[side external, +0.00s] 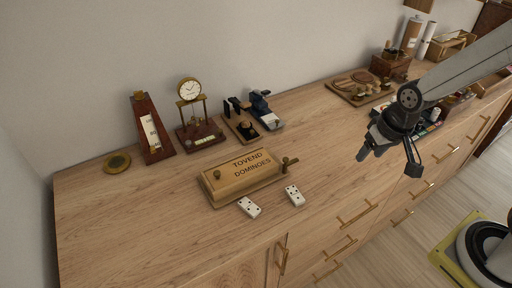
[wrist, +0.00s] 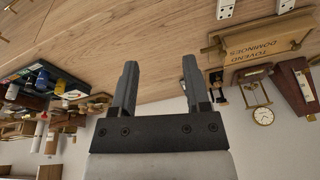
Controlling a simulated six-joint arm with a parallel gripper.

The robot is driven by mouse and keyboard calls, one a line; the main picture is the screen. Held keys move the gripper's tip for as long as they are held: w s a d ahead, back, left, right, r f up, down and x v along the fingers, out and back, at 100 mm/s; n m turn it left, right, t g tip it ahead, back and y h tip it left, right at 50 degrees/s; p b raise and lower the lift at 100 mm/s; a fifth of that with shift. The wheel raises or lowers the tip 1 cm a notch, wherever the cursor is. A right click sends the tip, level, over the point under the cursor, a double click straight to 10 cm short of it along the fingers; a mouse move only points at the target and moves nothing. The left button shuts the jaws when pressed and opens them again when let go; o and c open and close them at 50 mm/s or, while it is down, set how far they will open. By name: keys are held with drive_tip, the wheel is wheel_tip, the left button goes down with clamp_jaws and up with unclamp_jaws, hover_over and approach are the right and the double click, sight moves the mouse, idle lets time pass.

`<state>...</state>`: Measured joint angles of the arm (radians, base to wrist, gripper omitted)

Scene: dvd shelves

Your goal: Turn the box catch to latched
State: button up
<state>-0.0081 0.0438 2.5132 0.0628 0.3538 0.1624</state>
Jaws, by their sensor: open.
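The wooden box lettered "TOVEND DOMINOES" (side external: 240,178) lies on the cabinet top. It also shows upside down at the upper right of the wrist view (wrist: 266,38). A small dark brass catch (side external: 290,161) sticks out at the box's right end; in the wrist view it is at the box's left end (wrist: 211,48). Whether it is latched cannot be told at this size. My gripper (side external: 388,162) is open and empty, above the cabinet's front part, well right of the box and apart from it. Its two fingers (wrist: 159,68) point toward bare wood in the wrist view.
Two white dominoes (side external: 249,207) (side external: 295,195) lie in front of the box. Behind it stand a metronome (side external: 151,130), a clock (side external: 190,92) and a blue-and-black device (side external: 264,110). A wooden tray (side external: 352,92) is at the back right. The wood between box and gripper is clear.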

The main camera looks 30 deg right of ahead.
drive_tip(key=w+a+f+m+y, duration=0.1)
drive_tip(key=w+a+m, duration=0.2)
drive_tip(key=w+m, duration=0.5)
drive_tip(key=m+y, duration=0.2)
drive_tip(key=m, duration=1.5)
approach(286, 158)
drive_tip(key=shift+s+a+f+t, duration=0.1)
drive_tip(key=shift+s+f+t, duration=0.15)
drive_tip(key=shift+f+t, duration=0.1)
drive_tip(key=shift+f, duration=0.1)
drive_tip(key=shift+x, duration=3.8)
drive_tip(key=shift+c, duration=0.2)
clamp_jaws()
